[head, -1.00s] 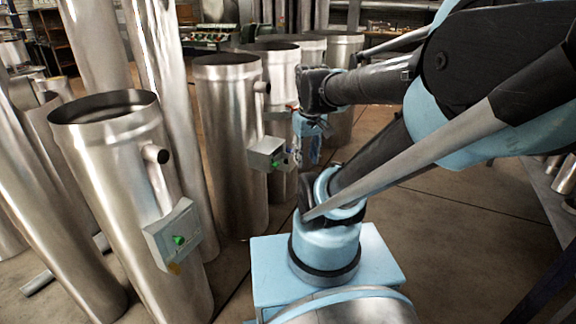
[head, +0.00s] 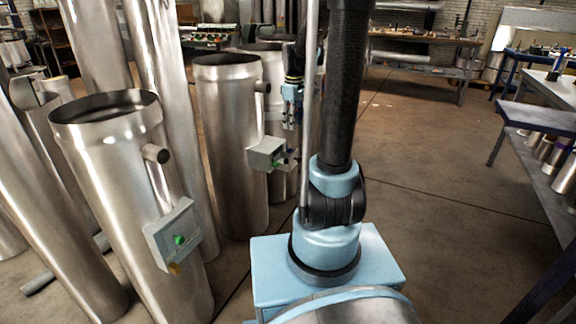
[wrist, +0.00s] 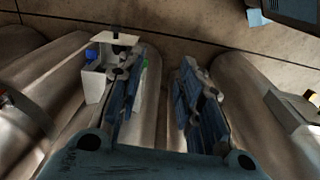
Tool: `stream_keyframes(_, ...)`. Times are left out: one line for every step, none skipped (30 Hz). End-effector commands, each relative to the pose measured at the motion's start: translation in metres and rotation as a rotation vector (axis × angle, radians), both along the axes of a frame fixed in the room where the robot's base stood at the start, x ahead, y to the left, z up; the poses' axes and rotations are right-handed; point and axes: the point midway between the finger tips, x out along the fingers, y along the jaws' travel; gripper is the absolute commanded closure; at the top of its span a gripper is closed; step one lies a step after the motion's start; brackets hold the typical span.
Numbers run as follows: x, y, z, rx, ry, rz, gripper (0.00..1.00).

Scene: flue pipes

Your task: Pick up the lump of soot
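I cannot make out a lump of soot for certain in any view. My gripper (wrist: 158,98) is open in the wrist view, its two blue-grey fingers apart with nothing seen between them. It hangs over the upright metal flue pipes.
A near open-topped pipe (head: 120,190) carries a grey box (head: 172,236) with a green button. Another such box (head: 266,153) is on the second pipe, close to my arm. A workbench (head: 545,165) stands at the right. The floor between is clear.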

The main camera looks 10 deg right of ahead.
Motion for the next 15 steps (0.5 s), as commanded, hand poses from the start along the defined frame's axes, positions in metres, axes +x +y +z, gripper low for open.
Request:
stream_keyframes(0.015,0.0,-0.005,-0.002,0.005,0.03,0.67)
stream_keyframes(0.023,0.0,-0.008,-0.003,0.008,0.049,0.67)
stream_keyframes(0.033,0.0,-0.012,-0.004,0.011,0.076,0.67)
stream_keyframes(0.04,0.0,-0.016,-0.005,0.015,0.096,0.67)
stream_keyframes(0.048,0.0,-0.02,-0.006,0.019,0.115,0.67)
stream_keyframes(0.058,0.0,-0.025,-0.007,0.023,0.141,0.67)
stream_keyframes(0.065,0.0,-0.029,-0.008,0.026,0.162,0.67)
stream_keyframes(0.072,0.0,-0.033,-0.008,0.029,0.182,0.67)
stream_keyframes(0.082,0.0,-0.039,-0.01,0.032,0.207,0.67)
stream_keyframes(0.089,0.0,-0.044,-0.01,0.035,0.227,0.67)
stream_keyframes(0.096,0.0,-0.048,-0.011,0.038,0.247,0.67)
stream_keyframes(0.104,0.0,-0.055,-0.011,0.042,0.271,0.67)
stream_keyframes(0.111,0.0,-0.059,-0.012,0.044,0.288,0.67)
stream_keyframes(0.116,0.0,-0.064,-0.011,0.047,0.305,0.67)
stream_keyframes(0.123,0.0,-0.069,-0.012,0.05,0.325,0.67)
